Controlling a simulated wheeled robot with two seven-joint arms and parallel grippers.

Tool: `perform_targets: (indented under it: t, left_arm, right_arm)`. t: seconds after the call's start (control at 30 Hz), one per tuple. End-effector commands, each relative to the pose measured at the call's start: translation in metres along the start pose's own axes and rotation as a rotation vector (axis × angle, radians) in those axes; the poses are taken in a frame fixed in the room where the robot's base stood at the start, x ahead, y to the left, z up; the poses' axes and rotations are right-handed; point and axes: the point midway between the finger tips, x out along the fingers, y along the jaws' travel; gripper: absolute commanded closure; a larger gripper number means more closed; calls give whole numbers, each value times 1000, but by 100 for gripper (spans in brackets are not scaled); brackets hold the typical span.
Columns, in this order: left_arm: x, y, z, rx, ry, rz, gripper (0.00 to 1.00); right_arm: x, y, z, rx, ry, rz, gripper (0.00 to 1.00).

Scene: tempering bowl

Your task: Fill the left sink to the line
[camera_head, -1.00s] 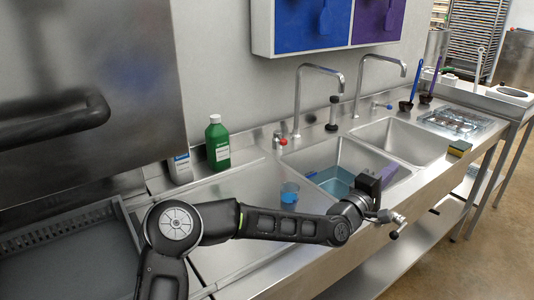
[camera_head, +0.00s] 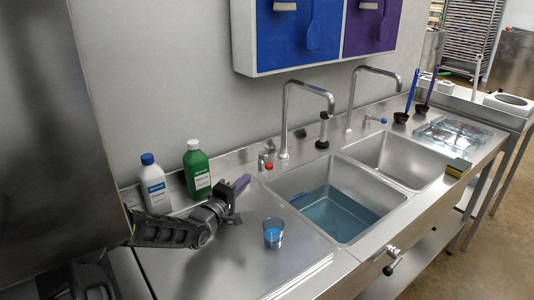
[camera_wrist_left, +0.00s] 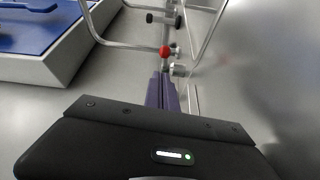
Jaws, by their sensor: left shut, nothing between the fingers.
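The left sink (camera_head: 279,188) holds clear bluish water (camera_head: 338,215) across its bottom. A short blue mark (camera_head: 299,197) shows on its left inner wall at the water's edge; I cannot tell the exact level against it. The left faucet (camera_head: 286,115) arches over this sink, with a red-knobbed valve (camera_head: 264,161) at its base. No stream shows from the spout. My left gripper (camera_head: 242,184) is shut and empty, left of the red valve and apart from it. In the left wrist view its purple fingers (camera_wrist_left: 162,93) point toward the red knob (camera_wrist_left: 166,51). My right gripper is out of view.
A cup of blue liquid (camera_head: 273,233) stands on the drainboard. The right sink (camera_head: 395,153) looks empty. A lever (camera_head: 392,254) sticks out of the counter front.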

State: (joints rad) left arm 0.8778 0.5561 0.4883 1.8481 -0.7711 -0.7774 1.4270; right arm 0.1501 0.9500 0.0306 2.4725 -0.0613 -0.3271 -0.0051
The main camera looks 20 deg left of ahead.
Motion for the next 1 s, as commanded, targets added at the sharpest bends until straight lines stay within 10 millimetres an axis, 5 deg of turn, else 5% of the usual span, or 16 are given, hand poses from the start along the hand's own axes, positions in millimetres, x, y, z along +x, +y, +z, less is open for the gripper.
perform_targets:
  t: [0.13, 0.57, 1.0]
  left_arm:
    - [-14, -9, -6, -4, 0, -37, 100]
    - [-9, -10, -5, -4, 0, -36, 100]
    - [54, -11, -4, -6, -1, -35, 100]
  right_arm:
    - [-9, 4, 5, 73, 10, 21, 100]
    - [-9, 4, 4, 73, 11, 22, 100]
    - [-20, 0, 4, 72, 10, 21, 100]
